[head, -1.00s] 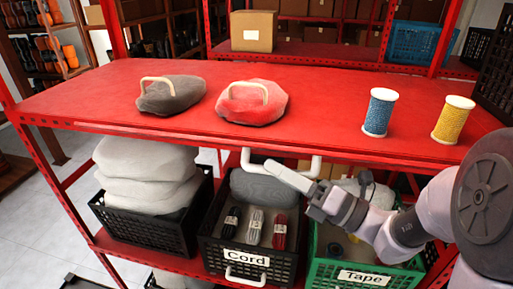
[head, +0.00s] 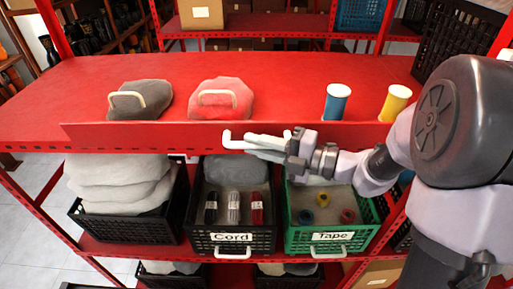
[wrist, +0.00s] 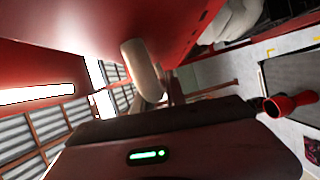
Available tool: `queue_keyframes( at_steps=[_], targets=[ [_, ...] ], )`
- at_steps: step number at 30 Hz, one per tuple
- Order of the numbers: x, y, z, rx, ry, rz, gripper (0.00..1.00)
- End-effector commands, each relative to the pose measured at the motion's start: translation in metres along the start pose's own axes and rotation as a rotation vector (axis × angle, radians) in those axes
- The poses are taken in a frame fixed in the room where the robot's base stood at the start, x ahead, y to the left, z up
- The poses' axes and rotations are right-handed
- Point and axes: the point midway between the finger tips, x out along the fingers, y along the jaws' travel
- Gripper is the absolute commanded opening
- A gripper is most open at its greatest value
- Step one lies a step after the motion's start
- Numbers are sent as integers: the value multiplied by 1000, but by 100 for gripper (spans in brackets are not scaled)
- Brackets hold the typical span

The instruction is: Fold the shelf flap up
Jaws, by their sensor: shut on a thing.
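The shelf flap (head: 150,134) is a long red strip along the front edge of the red shelf (head: 260,85). Its left end and top edge stand slightly above the shelf top. A white handle (head: 231,142) is fixed to the flap's front. My gripper (head: 254,144) reaches in from the right and is shut on the handle, partly covering it. The wrist view shows the pale handle (wrist: 141,68) as a curved bar against a red surface, just beyond my gripper's body. The fingertips are hard to make out there.
On the shelf behind the flap sit a grey bag (head: 140,98), a pink bag (head: 221,97), a blue spool (head: 337,103) and a yellow spool (head: 394,105). Below stand a black Cord crate (head: 202,240), a green Tape crate (head: 296,236) and another black crate (head: 122,222).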

Motion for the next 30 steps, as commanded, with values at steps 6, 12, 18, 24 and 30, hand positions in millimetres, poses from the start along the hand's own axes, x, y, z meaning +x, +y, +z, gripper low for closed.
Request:
queue_keyframes(
  at_steps=[6, 12, 18, 24, 30],
  targets=[
    [2, 4, 4, 65, 0, -26, 0],
    [2, 5, 5, 91, 0, -37, 0],
    [2, 5, 6, 95, 0, -38, 0],
    [2, 6, 6, 94, 0, -37, 18],
    [2, 6, 6, 93, 0, -37, 38]
  ],
)
